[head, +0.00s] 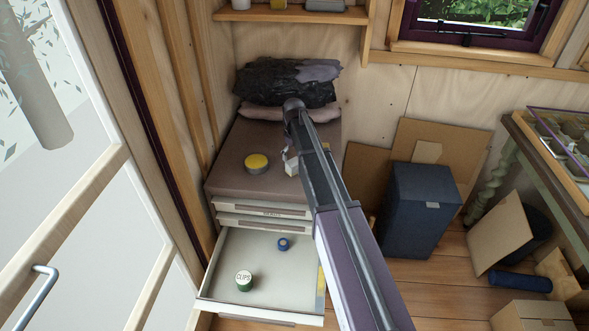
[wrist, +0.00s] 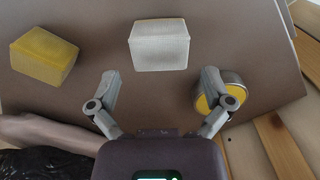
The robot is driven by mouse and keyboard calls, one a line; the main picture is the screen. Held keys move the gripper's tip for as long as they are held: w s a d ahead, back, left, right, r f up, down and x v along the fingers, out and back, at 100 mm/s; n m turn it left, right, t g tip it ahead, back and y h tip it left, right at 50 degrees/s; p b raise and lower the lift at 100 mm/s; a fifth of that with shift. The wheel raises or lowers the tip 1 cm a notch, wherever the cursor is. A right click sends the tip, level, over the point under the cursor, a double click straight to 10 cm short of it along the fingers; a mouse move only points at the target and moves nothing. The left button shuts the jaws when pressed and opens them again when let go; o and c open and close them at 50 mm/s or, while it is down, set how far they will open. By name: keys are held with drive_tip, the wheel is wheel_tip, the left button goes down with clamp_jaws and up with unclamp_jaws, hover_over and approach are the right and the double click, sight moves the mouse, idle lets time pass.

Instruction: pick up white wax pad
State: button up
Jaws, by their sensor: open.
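The white wax pad (wrist: 159,45) is a small pale block on the brown top of the drawer cabinet. In the wrist view it sits just beyond my gripper (wrist: 160,76), roughly centred between the two spread fingertips. My gripper is open and empty, and no finger appears to touch the pad. In the head view my gripper (head: 289,155) is over the cabinet top, with the white pad (head: 291,169) partly visible beside my arm. My arm hides part of the cabinet's right side.
A yellow block (wrist: 43,54) lies left of the pad and a round yellow-topped tin (wrist: 222,90) is by the right finger. The open drawer (head: 225,262) below holds a clips tin (head: 243,281) and a blue roll (head: 283,244). A black crumpled bag (head: 285,84) lies behind.

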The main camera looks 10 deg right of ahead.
sight(294, 162)
drive_tip(key=shift+f+b, duration=1.8)
drive_tip(key=shift+f, duration=0.3)
drive_tip(key=shift+c, duration=0.2)
drive_tip(key=c, duration=0.8)
drive_tip(key=shift+r, duration=0.15)
drive_tip(key=shift+c, duration=0.2)
wheel_tip(294, 162, up, 3)
drive_tip(key=p, duration=0.3)
drive_tip(key=shift+r+p, duration=0.2)
drive_tip(key=shift+p, duration=0.15)
drive_tip(key=s+r+p, duration=0.1)
drive_tip(key=s, duration=1.5)
drive_tip(key=shift+r, duration=0.2)
